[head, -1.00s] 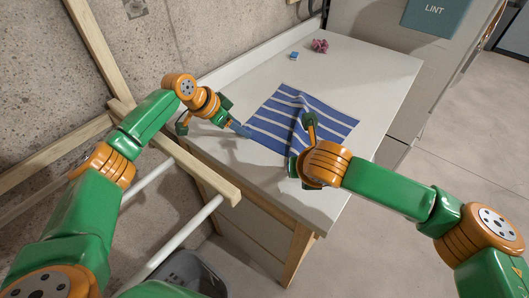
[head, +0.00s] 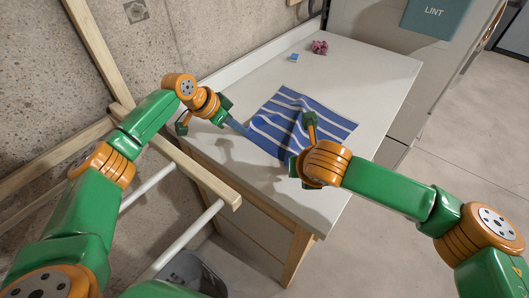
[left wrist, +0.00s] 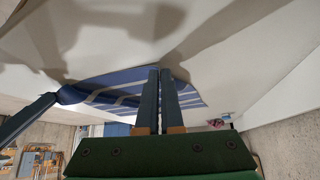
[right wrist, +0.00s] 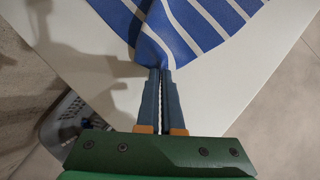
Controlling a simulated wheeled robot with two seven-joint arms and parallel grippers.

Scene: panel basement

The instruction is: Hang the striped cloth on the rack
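The blue-and-white striped cloth (head: 285,110) lies partly on the white table, its near edge drawn up between my grippers. My left gripper (head: 240,128) is shut at the cloth's left corner; its fingers (left wrist: 160,100) are together with blue fabric at the tips. My right gripper (head: 298,165) is shut on the near edge; in the right wrist view the cloth (right wrist: 185,35) bunches into its fingertips (right wrist: 157,75). The rack is a wooden frame (head: 205,180) with white rods (head: 183,242), left of the table.
The white table (head: 365,85) has clear room around the cloth. A small blue-and-white item (head: 293,57) and a pink crumpled item (head: 319,47) lie at its far end. A grey basket (head: 190,272) is on the floor below the rack. A concrete wall (head: 215,35) stands behind.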

